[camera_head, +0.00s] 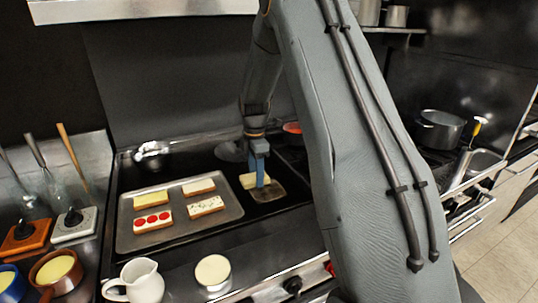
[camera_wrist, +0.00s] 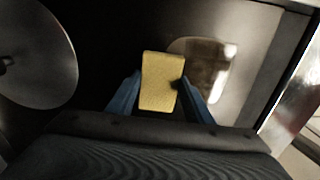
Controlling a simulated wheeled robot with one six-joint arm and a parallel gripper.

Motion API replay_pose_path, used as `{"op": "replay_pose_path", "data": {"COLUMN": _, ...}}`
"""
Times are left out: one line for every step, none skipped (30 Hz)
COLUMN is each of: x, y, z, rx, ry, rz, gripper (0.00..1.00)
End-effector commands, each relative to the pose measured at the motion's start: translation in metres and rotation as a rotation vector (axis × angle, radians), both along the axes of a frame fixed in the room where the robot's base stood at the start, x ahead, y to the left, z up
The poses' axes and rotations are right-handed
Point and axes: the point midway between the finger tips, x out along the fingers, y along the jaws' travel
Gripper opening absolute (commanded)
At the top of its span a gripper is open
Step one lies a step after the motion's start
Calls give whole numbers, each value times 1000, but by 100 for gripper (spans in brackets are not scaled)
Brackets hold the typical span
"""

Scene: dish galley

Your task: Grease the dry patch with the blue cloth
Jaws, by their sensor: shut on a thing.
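My gripper (camera_head: 259,180) reaches down over the dark griddle, right of the tray. Its blue fingers, also in the wrist view (camera_wrist: 162,92), are shut on a pale yellow pad (camera_wrist: 160,75). The pad also shows beside the fingers in the head view (camera_head: 247,180). It has a dark smudge on its right edge. A brownish patch (camera_head: 270,193) lies on the griddle right beside the pad; in the wrist view the patch (camera_wrist: 204,68) has shiny spots. I cannot tell whether the pad touches the griddle. I see no blue cloth.
A metal tray (camera_head: 180,236) with several topped bread slices lies left of my gripper. A round metal lid (camera_wrist: 38,55) is on the left in the wrist view. A white jug (camera_head: 141,281) and a cup (camera_head: 212,272) stand in front. A pot (camera_head: 439,131) stands on the right.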

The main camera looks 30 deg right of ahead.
Motion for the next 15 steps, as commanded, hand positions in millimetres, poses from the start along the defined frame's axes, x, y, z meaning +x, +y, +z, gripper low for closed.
{"op": "replay_pose_path", "data": {"x": 0, "y": 1, "z": 6, "rx": 0, "ry": 0, "rz": 1, "gripper": 28}}
{"op": "replay_pose_path", "data": {"x": 0, "y": 1, "z": 15, "rx": 0, "ry": -3, "rz": 2, "gripper": 28}}
{"op": "replay_pose_path", "data": {"x": 0, "y": 1, "z": 24, "rx": -1, "ry": -4, "rz": 2, "gripper": 28}}
{"op": "replay_pose_path", "data": {"x": 0, "y": 1, "z": 24, "rx": 0, "ry": -2, "rz": 2, "gripper": 28}}
{"op": "replay_pose_path", "data": {"x": -1, "y": 1, "z": 27, "rx": 0, "ry": -1, "rz": 2, "gripper": 28}}
{"op": "replay_pose_path", "data": {"x": -1, "y": 2, "z": 30, "rx": 0, "ry": -1, "rz": 3, "gripper": 28}}
{"op": "replay_pose_path", "data": {"x": -1, "y": 2, "z": 33, "rx": 0, "ry": -1, "rz": 3, "gripper": 28}}
{"op": "replay_pose_path", "data": {"x": -1, "y": 2, "z": 35, "rx": 0, "ry": 0, "rz": 3, "gripper": 28}}
{"op": "replay_pose_path", "data": {"x": -1, "y": 2, "z": 39, "rx": 0, "ry": -1, "rz": 3, "gripper": 28}}
{"op": "replay_pose_path", "data": {"x": 0, "y": 2, "z": 42, "rx": 0, "ry": -1, "rz": 3, "gripper": 28}}
{"op": "replay_pose_path", "data": {"x": 0, "y": 2, "z": 45, "rx": 0, "ry": -1, "rz": 3, "gripper": 28}}
{"op": "replay_pose_path", "data": {"x": 0, "y": 2, "z": 48, "rx": 0, "ry": -2, "rz": 4, "gripper": 28}}
{"op": "replay_pose_path", "data": {"x": 0, "y": 2, "z": 51, "rx": 0, "ry": -2, "rz": 4, "gripper": 28}}
{"op": "replay_pose_path", "data": {"x": 0, "y": 2, "z": 54, "rx": 0, "ry": -2, "rz": 4, "gripper": 28}}
{"op": "replay_pose_path", "data": {"x": 0, "y": 2, "z": 57, "rx": 0, "ry": -2, "rz": 4, "gripper": 28}}
